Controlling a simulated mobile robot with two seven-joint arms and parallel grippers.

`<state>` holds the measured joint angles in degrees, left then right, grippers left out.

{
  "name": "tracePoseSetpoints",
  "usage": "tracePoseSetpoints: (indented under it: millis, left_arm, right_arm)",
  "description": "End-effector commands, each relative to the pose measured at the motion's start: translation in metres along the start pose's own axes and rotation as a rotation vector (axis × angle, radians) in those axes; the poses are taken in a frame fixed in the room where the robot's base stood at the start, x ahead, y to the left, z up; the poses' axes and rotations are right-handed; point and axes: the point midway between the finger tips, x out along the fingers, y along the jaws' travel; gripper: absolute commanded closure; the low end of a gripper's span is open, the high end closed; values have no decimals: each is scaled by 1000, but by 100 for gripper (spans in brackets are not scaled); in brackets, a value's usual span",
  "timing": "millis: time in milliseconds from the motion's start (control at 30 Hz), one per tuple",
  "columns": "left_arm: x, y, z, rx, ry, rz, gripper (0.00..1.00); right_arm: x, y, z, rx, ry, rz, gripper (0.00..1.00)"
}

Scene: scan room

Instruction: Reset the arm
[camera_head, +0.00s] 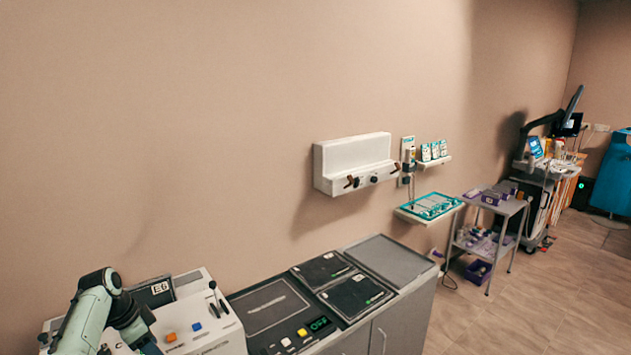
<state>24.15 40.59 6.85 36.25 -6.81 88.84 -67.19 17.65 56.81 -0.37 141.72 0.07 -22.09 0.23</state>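My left arm comes in at the lower left corner of the head view. Its pale green link rises to a bent joint, and a dark section slopes down to the right and leaves the picture at the bottom edge. The arm is in front of a white machine (212,329) marked E6. I do not see the fingers of my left gripper. My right arm and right gripper are not in the picture.
A grey cabinet with dark panels (273,306) stands right of the machine. A white wall unit (352,165) and teal tray (430,206) hang above. A grey cart (496,207) and a monitor stand (546,170) are farther right. The floor (560,300) at lower right is clear.

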Motion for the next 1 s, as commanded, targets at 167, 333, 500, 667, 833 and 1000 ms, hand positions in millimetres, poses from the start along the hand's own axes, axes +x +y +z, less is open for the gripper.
tracePoseSetpoints:
  millis: [167, 333, 500, 667, 833, 1000]
  left_arm:
    - [96, 11, -13, -121, -5, 38, 50]
    - [208, 54, -15, -288, -12, 79, 50]
    - [308, 133, 2, -493, -26, 119, 50]
    - [370, 227, 34, -701, -56, 148, 50]
    - [394, 329, 79, -914, -99, 160, 50]
    - [387, 396, 112, -1066, -133, 154, 50]
  right_arm:
    - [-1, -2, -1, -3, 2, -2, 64]
    - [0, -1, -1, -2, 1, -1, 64]
    - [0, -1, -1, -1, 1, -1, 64]
    - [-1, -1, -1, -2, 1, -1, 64]
    - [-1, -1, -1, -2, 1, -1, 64]
    - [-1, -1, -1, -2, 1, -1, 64]
